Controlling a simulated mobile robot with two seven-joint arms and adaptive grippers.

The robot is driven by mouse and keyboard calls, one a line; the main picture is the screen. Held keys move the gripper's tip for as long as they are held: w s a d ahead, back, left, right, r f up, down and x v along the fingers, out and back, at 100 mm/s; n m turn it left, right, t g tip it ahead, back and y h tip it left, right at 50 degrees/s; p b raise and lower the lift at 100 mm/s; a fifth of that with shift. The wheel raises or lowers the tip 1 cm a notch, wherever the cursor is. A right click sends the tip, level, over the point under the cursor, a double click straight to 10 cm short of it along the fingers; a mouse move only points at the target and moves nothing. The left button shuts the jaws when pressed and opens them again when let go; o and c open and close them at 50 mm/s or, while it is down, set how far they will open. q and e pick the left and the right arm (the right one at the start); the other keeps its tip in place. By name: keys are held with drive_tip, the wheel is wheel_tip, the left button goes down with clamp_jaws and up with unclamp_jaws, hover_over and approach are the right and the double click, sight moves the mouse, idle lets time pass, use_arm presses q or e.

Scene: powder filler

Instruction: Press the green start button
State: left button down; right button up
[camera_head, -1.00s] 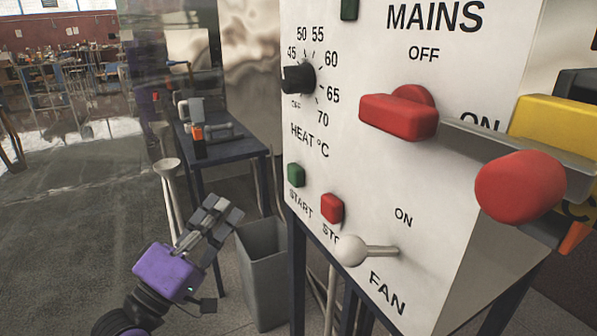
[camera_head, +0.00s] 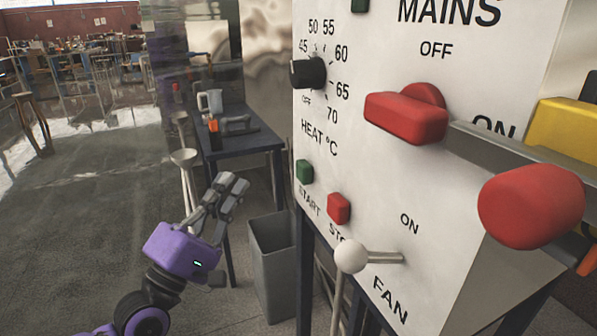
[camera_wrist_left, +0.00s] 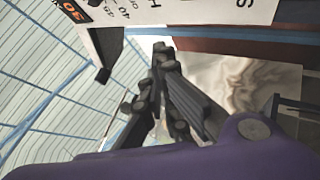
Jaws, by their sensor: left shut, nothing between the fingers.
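The green start button (camera_head: 304,171) is a small square button on the white control panel (camera_head: 390,190), above the START label and left of the red stop button (camera_head: 339,208). My left gripper (camera_head: 232,184), purple with grey fingers, is in front of the panel, left of and slightly below the green button. It is apart from the button, its fingers shut and empty. In the left wrist view the fingers (camera_wrist_left: 162,50) meet at the tips, and part of the panel (camera_wrist_left: 225,10) shows at the top. The green button cannot be made out there. My right gripper is not in view.
A black heat knob (camera_head: 308,73) sits above the green button. A white-balled fan lever (camera_head: 351,257) and a large red mains handle (camera_head: 405,117) stick out to the right. A grey bin (camera_head: 272,262) and a dark table (camera_head: 240,142) stand behind my gripper.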

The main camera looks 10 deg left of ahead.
sight(304, 172)
use_arm(q)
drive_tip(key=w+d+p, duration=0.1)
drive_tip(key=w+d, duration=0.3)
drive_tip(key=d, duration=0.2)
drive_tip(key=shift+w+d, duration=0.2)
drive_tip(key=shift+d, duration=0.05)
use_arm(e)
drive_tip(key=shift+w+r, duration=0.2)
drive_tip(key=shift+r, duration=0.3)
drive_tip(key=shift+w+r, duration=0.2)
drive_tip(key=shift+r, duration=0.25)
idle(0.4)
use_arm(q)
drive_tip(key=shift+w+d+p, duration=0.25)
drive_tip(key=shift+d+p, duration=0.05)
drive_tip(key=shift+d, duration=0.05)
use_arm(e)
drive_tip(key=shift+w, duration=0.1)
use_arm(q)
drive_tip(key=shift+w+d, duration=0.3)
drive_tip(key=shift+d, duration=0.15)
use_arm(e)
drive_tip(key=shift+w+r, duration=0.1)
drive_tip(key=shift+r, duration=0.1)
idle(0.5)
use_arm(q)
drive_tip(key=shift+s+a, duration=0.55)
drive_tip(key=shift+a, duration=0.25)
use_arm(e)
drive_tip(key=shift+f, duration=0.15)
